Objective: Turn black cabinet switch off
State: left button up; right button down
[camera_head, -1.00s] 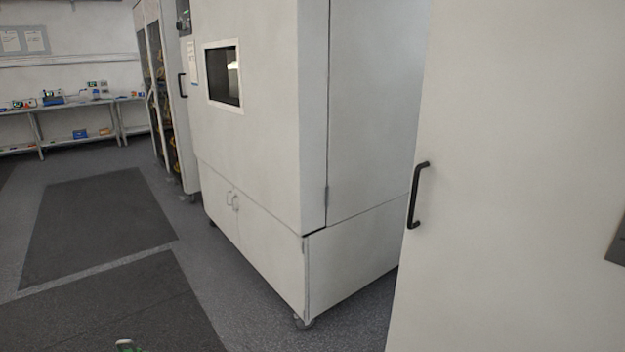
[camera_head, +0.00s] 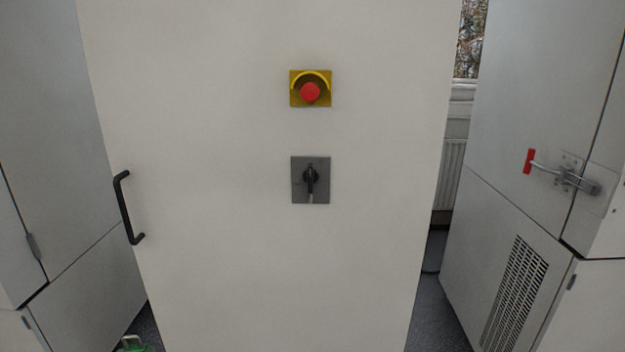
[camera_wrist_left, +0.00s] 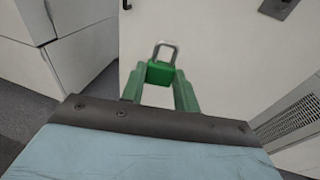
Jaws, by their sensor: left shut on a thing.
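The black cabinet switch (camera_head: 310,176) is a rotary knob on a grey square plate (camera_head: 323,195), midway across the white cabinet door (camera_head: 230,260). Its handle stands vertical. Part of the plate shows at the top right edge of the left wrist view (camera_wrist_left: 278,8). My left gripper (camera_wrist_left: 160,84) is shut on a green padlock (camera_wrist_left: 160,73), whose metal shackle points away toward the door. The padlock is apart from the switch. In the head view only a bit of green and the shackle show at the bottom left. My right gripper is not in view.
A red emergency button (camera_head: 310,93) on a yellow plate sits above the switch. A black door handle (camera_head: 125,208) is at the left. Another cabinet with a red-tipped latch (camera_head: 560,174) stands at the right. The door front around the switch is clear.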

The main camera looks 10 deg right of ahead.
aim_at(310, 174)
jog(key=z, duration=2.4)
jog(key=k, duration=1.05)
jog(key=u, duration=1.9)
jog(key=i, duration=0.5)
jog(key=u, duration=0.05)
